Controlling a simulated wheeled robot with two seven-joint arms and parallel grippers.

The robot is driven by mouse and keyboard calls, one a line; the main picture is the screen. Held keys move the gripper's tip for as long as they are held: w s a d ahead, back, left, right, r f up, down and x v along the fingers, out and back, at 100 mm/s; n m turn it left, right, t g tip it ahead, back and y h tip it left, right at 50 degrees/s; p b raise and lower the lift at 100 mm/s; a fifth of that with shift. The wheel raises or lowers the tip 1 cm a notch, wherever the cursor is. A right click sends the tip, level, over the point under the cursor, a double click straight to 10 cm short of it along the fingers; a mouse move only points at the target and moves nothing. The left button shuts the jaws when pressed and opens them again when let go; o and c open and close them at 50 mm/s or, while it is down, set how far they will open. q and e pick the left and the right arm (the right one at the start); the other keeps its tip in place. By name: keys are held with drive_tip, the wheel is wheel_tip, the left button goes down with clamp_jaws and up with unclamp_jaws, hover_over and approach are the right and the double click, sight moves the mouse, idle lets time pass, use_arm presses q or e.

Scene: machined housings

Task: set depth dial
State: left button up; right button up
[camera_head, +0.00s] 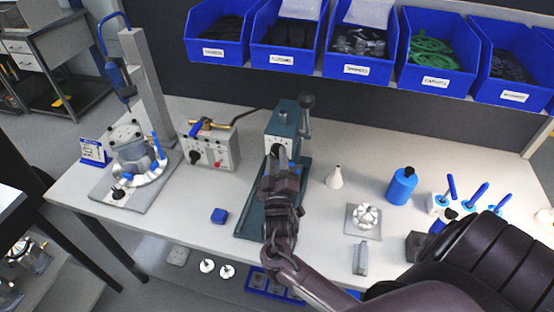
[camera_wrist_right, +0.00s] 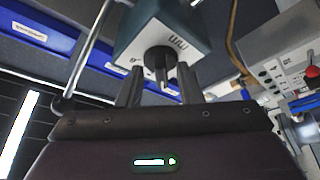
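The teal press (camera_head: 286,122) stands at the back middle of the bench on a dark teal base plate. Its pale front face (camera_wrist_right: 165,42) fills the upper middle of the right wrist view. A black dial (camera_wrist_right: 160,62) with a narrow pointer sticks out of that face. My right gripper (camera_wrist_right: 160,80) is open, with one finger on each side of the dial and visible gaps to it. My left gripper is not in view.
A lever with a black ball (camera_head: 306,101) rises at the press's right side. A control box (camera_head: 209,150) with a red button stands to its left. Blue bins (camera_head: 357,70) hang above the back.

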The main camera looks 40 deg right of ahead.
drive_tip(key=shift+f, duration=0.15)
drive_tip(key=b+v, duration=0.2)
drive_tip(key=v, duration=0.5)
drive_tip(key=shift+s+a+b, duration=0.2)
drive_tip(key=shift+s+b, duration=0.1)
drive_tip(key=shift+b, duration=0.1)
